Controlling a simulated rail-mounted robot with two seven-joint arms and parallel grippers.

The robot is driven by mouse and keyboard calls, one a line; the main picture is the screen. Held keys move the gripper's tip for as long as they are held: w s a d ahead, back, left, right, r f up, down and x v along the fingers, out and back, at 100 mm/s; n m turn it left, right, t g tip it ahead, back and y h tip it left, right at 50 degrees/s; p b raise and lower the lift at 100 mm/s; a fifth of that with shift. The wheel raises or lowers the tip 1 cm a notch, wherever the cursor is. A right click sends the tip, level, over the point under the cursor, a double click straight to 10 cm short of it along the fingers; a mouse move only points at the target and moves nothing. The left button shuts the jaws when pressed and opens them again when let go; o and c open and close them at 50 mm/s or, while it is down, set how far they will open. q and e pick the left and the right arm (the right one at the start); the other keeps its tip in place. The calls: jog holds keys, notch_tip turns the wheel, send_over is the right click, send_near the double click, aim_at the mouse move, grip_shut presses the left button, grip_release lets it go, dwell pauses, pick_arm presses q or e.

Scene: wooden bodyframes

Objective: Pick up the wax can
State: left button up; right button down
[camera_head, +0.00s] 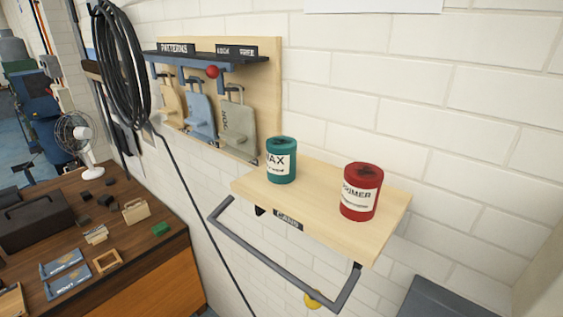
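The wax can (282,162) is a teal cylinder with a white label reading "WAX". It stands upright on the left part of a light wooden wall shelf (300,208) whose front plate reads "CANS". A red can labelled "PRIMER" (361,192) stands upright to its right, with a clear gap between them. Neither of my grippers shows in the head view.
A grey rail (275,262) runs in front of and below the shelf. A pattern board (262,104) with hanging shapes is on the white brick wall behind left. A wooden workbench (150,250) with a fan (81,139) and small parts stands at left.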

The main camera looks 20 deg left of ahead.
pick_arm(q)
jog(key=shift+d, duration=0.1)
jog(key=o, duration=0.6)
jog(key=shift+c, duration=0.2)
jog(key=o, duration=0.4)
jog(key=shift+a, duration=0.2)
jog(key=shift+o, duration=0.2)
